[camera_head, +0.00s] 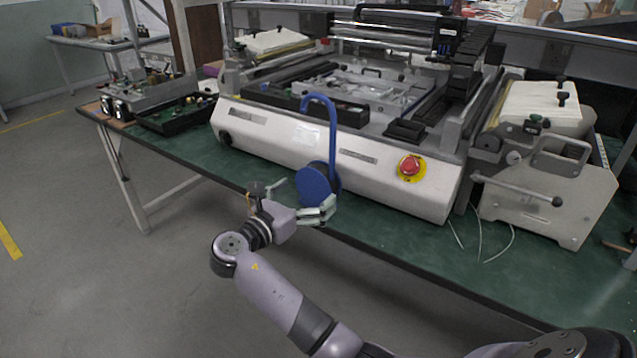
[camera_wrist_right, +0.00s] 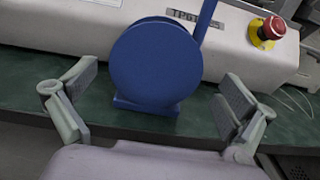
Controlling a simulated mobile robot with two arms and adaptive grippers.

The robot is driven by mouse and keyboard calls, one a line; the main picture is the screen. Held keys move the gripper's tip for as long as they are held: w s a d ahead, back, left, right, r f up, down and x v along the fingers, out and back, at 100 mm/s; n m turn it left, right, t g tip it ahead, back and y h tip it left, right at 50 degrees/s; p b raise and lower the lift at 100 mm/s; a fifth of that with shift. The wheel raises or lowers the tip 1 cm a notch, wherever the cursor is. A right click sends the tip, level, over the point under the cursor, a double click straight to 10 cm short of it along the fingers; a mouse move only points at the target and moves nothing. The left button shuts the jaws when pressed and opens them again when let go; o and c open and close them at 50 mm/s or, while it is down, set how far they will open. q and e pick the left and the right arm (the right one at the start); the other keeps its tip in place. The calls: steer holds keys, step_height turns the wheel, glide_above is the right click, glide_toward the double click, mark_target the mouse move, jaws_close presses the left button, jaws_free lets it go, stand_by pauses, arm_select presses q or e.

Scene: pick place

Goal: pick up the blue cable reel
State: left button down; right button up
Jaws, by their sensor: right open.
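The blue cable reel (camera_head: 316,184) stands upright on the green workbench (camera_head: 372,222) near its front edge, with a tall blue hooked arm rising from it. In the right wrist view the blue cable reel (camera_wrist_right: 155,65) is a round disc on a small blue base, centred between my fingers. My right gripper (camera_head: 298,198) is open at the reel, one finger on each side of it. In the right wrist view the right gripper (camera_wrist_right: 155,103) shows a gap between each finger and the reel. My left gripper is not in view.
A large white machine (camera_head: 275,133) stands just behind the reel, with a red emergency button (camera_head: 409,166) on its front. A black tray of parts (camera_head: 176,114) lies at the bench's left end. A second machine (camera_head: 545,190) stands at the right. Loose cables lie on the bench between the machines.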

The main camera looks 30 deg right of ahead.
mark_target(312, 186)
steer(key=x, duration=0.5)
steer(key=shift+w+a+b, duration=0.15)
steer(key=shift+b, duration=0.25)
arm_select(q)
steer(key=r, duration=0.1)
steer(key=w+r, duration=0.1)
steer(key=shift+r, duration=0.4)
arm_select(e)
steer(key=shift+r, duration=0.1)
steer(key=shift+c, duration=0.4)
steer(key=c, duration=1.5)
